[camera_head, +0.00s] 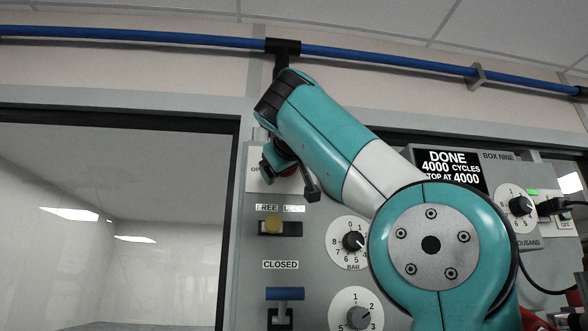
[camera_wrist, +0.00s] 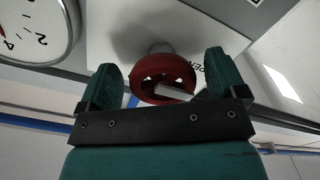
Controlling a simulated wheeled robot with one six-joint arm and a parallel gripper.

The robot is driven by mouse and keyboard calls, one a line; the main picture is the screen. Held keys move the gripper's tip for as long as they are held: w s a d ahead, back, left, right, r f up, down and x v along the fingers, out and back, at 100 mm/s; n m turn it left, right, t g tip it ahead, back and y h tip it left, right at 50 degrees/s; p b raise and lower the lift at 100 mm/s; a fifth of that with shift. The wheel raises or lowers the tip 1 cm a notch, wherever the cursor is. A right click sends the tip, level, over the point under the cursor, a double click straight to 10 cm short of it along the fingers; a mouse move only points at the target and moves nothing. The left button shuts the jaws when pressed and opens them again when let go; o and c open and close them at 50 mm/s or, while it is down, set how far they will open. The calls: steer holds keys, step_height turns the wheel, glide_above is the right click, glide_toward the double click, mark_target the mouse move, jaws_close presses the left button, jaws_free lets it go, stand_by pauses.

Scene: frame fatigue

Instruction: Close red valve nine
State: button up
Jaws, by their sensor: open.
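The red valve handwheel (camera_wrist: 163,85) is on the pale panel in the wrist view, with a grey stem behind it. My gripper (camera_wrist: 165,70) is open, with one green finger on each side of the wheel. Gaps show between the fingers and the rim; contact is not visible. In the head view, my gripper (camera_head: 274,160) is up against the panel's upper left, and only a small red part of the valve (camera_head: 290,170) shows behind it. An OPEN label beside the wheel is partly covered. No number nine is readable on the valve.
Below the valve are a yellow knob (camera_head: 273,225) under FREE and LOCK, and a blue handle (camera_head: 285,294) under CLOSED. Dials (camera_head: 352,241) sit to their right. A display box (camera_head: 449,170) reads DONE, 4000 cycles. A window (camera_head: 110,220) is at left; a blue pipe (camera_head: 150,38) runs above.

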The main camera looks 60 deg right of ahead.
steer(key=shift+a, duration=0.1)
steer(key=shift+w, duration=0.1)
steer(key=c, duration=0.9)
steer(key=shift+m, duration=0.4)
steer(key=m, duration=0.3)
steer(key=shift+f+m, duration=0.1)
steer(key=shift+m, duration=0.3)
steer(key=m, duration=0.4)
steer(key=shift+w+a+m, duration=0.1)
steer(key=shift+m, duration=0.2)
steer(key=m, duration=0.4)
steer(key=shift+b, duration=0.35)
steer(key=shift+w+m, duration=0.1)
steer(key=shift+m, duration=2.4)
